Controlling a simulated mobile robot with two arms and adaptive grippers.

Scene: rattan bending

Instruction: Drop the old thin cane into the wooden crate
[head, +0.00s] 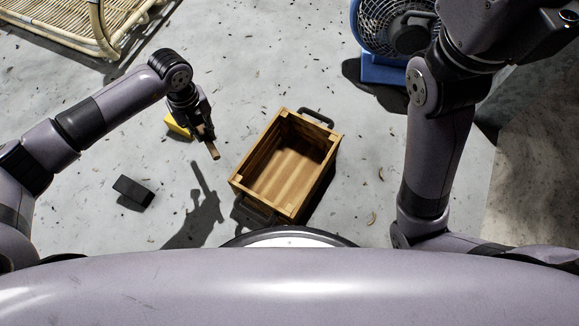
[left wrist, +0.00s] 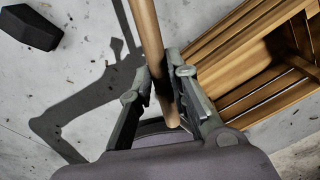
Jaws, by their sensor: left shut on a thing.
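The old thin cane (head: 213,151) is a short light-brown stick in my left gripper (head: 204,131), its lower end pointing down toward the floor. In the left wrist view the cane (left wrist: 150,38) runs between the two fingers of the left gripper (left wrist: 163,88), which are shut on it. The wooden crate (head: 257,146) stands open on the floor to the right of the gripper, and its inside looks empty. The crate also shows in the left wrist view (left wrist: 232,45), to the right of the cane. The cane is outside the crate's outline. My right gripper is out of view.
A dark block (head: 133,191) lies on the floor at the left. A yellow object (head: 176,127) is partly hidden behind my left gripper. A rattan frame (head: 75,28) is at the top left and a blue fan (head: 385,40) at the top right. Clear floor surrounds the crate's left side.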

